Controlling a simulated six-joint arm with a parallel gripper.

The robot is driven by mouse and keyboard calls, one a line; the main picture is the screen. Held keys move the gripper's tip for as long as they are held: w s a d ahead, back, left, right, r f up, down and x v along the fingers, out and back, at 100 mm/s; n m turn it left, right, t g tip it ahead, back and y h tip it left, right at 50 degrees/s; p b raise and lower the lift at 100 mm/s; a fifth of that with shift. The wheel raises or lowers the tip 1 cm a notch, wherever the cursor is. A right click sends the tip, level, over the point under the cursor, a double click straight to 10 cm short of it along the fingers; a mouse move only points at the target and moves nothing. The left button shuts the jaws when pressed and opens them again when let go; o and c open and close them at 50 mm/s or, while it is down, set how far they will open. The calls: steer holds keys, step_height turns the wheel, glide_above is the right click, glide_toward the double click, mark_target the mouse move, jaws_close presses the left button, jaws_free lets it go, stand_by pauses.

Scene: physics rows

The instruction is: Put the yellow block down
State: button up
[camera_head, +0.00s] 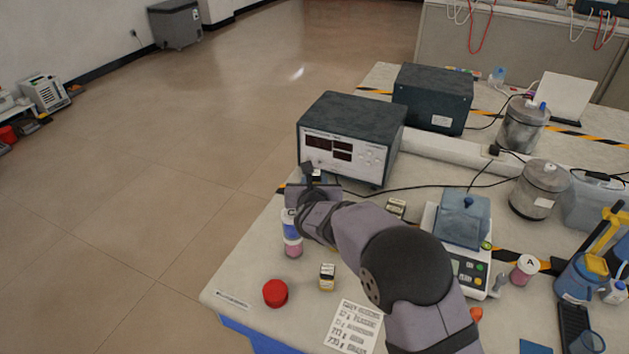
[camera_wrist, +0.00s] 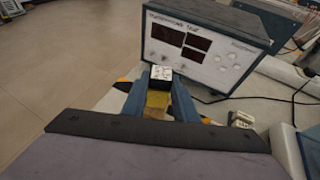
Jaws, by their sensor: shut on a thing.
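My gripper (camera_wrist: 161,84) is shut on the yellow block (camera_wrist: 157,102), whose yellow side and black-and-white labelled end show between the blue fingers in the wrist view. In the head view my gripper (camera_head: 311,174) is at the table's left edge, in front of the instrument with dark displays. The held block is mostly hidden there by my wrist. I cannot tell whether it touches the table.
The display instrument (camera_head: 350,137) stands just behind my gripper. A pink-and-blue labelled jar (camera_head: 292,235) is close by my wrist. A small yellow-and-black block (camera_head: 327,277), a red cap (camera_head: 275,292) and a paper sheet (camera_head: 354,327) lie nearer. A balance (camera_head: 466,263) stands right.

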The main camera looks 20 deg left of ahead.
steer(key=shift+f+b, duration=0.3)
steer(key=shift+f, duration=0.05)
steer(key=o, duration=1.1)
steer(key=shift+r, duration=0.1)
steer(key=shift+s+r, duration=0.1)
steer(key=shift+r, duration=0.1)
steer(key=b+v, duration=0.2)
steer(key=v, duration=0.9)
steer(key=shift+s+d, duration=0.2)
steer(key=shift+s, duration=0.15)
steer(key=shift+d, duration=0.1)
